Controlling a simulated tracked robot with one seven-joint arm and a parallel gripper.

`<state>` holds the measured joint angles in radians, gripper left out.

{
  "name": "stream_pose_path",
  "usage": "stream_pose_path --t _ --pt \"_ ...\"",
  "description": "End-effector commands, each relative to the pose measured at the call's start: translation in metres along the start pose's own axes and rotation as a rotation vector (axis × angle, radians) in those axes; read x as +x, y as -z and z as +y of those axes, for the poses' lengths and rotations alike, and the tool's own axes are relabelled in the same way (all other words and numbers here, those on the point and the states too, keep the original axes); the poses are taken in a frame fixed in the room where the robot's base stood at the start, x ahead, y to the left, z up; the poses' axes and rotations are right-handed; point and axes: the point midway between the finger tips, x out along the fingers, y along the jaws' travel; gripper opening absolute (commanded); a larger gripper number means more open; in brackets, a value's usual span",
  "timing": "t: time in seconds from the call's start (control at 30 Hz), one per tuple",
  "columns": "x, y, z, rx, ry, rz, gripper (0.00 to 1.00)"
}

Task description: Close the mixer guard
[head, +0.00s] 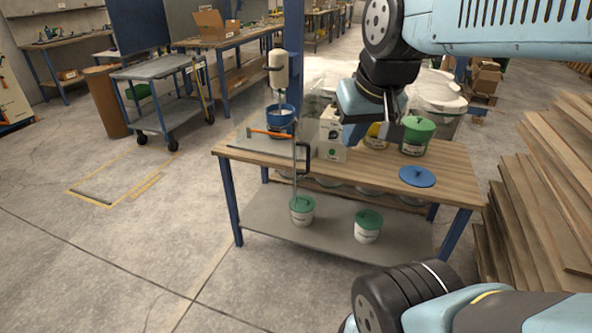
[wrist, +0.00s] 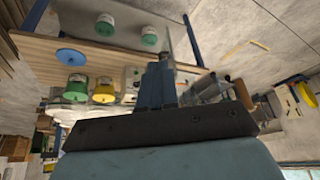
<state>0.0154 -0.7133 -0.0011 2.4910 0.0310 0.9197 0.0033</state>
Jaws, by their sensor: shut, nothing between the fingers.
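The mixer (head: 279,72) has a cream head above a blue bowl (head: 281,117) at the back left of the wooden bench. In the wrist view my gripper (wrist: 158,72) hides part of the bench.
A white carton (head: 332,136) stands between the guard and my gripper. A yellow tub (head: 376,137) and green-lidded tub (head: 417,136) stand behind and right. A blue lid (head: 417,176) lies on the bench (head: 370,185).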

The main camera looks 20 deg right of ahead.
Motion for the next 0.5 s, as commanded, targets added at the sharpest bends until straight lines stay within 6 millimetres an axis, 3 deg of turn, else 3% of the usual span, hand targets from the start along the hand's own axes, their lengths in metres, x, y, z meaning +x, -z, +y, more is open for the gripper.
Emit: stream_pose_path --t 0.5 --pt "0.08 0.021 0.0 0.419 0.194 -0.464 0.0"
